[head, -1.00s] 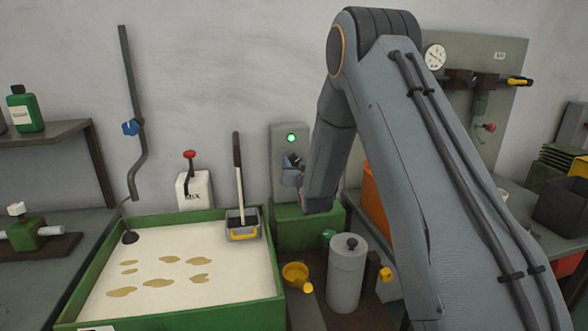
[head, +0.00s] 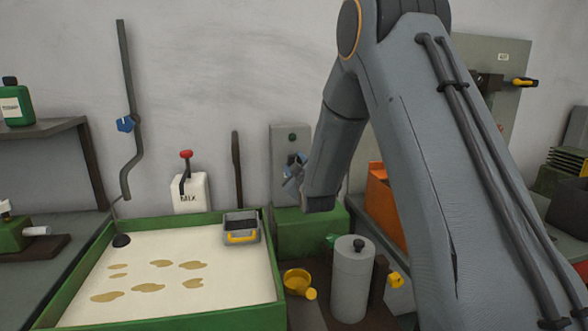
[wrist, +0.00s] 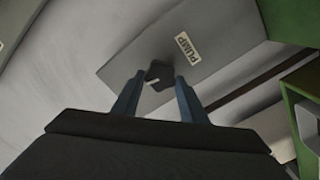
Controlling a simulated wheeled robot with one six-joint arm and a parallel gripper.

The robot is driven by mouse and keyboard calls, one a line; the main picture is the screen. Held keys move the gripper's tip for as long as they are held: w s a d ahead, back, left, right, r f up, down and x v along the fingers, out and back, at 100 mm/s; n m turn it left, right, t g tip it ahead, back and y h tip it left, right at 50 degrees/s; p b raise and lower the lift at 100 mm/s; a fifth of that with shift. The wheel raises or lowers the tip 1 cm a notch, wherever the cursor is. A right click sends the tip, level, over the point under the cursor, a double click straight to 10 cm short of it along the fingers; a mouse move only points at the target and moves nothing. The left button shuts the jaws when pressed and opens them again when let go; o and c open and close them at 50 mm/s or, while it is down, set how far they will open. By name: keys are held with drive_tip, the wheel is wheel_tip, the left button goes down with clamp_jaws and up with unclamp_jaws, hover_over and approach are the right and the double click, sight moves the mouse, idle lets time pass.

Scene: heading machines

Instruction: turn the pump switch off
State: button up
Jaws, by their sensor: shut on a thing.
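The pump switch box (head: 281,150) is a grey plate on the wall above a green base, left of my arm. Its lamp (head: 292,137) is dark. In the wrist view the plate (wrist: 205,60) carries a label reading PUMP. My gripper (wrist: 159,82) has its two blue fingers on either side of the dark switch knob (wrist: 158,74), shut on it. In the head view my gripper (head: 292,178) is at the front of the box, and it and my forearm hide most of the knob. A pale mark shows on the knob in the wrist view.
An orange bin (head: 382,205) is right, partly behind my arm.

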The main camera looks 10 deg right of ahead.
drive_tip(key=shift+f+n+b, duration=0.1)
drive_tip(key=shift+n+b, duration=0.45)
drive_tip(key=shift+n, duration=0.55)
drive_tip(key=o, duration=1.1)
drive_tip(key=s+b, duration=0.1)
drive_tip(key=s, duration=0.6)
drive_tip(key=shift+s+b, duration=0.3)
drive_tip(key=shift+s, duration=0.1)
drive_tip(key=shift+a, duration=0.1)
